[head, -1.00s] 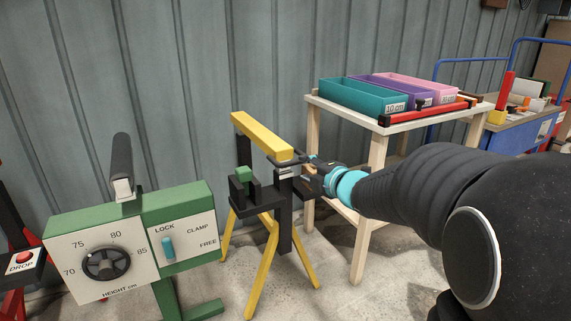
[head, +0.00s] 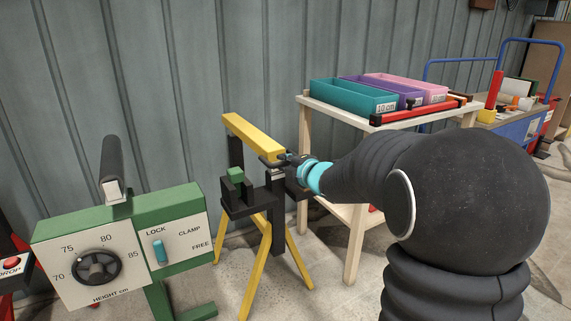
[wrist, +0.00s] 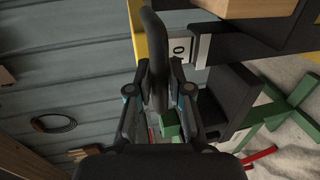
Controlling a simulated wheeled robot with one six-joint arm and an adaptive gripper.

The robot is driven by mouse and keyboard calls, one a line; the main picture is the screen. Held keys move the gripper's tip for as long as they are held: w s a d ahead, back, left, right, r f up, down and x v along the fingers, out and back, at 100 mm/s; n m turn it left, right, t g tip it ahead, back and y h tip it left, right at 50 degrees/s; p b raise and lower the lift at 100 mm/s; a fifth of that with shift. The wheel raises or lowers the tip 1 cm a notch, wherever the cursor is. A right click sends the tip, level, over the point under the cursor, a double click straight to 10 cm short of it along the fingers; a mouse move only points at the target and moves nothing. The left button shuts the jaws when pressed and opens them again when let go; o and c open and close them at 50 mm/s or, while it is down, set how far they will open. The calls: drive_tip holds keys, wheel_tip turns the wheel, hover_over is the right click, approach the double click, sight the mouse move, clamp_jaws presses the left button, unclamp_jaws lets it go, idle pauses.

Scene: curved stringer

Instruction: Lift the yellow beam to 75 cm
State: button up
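The yellow beam (head: 250,133) lies level on the black head of a stand (head: 278,235) with yellow legs (head: 258,270). A green block (head: 235,174) sits in a black bracket beside the post; it also shows in the wrist view (wrist: 170,122). My gripper (head: 285,160) is at the near end of the beam, by the top of the stand. In the wrist view my gripper (wrist: 160,95) has a finger on each side of a dark bar (wrist: 155,50); whether they press on it is unclear. A white label (wrist: 181,48) partly shows "0".
A green control post has a height dial (head: 97,267) marked 70 to 85, a teal lever (head: 159,251) under LOCK and a black handle (head: 111,167). A red DROP button (head: 12,263) is at far left. A table (head: 355,118) with coloured bins (head: 355,97) stands right.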

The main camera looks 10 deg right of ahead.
clamp_jaws()
wheel_tip(320, 180, up, 7)
drive_tip(key=p, duration=0.4)
drive_tip(key=shift+f, duration=0.2)
drive_tip(key=o, duration=0.7)
unclamp_jaws()
drive_tip(key=shift+f, duration=0.1)
drive_tip(key=shift+c, duration=0.2)
drive_tip(key=v, duration=1.2)
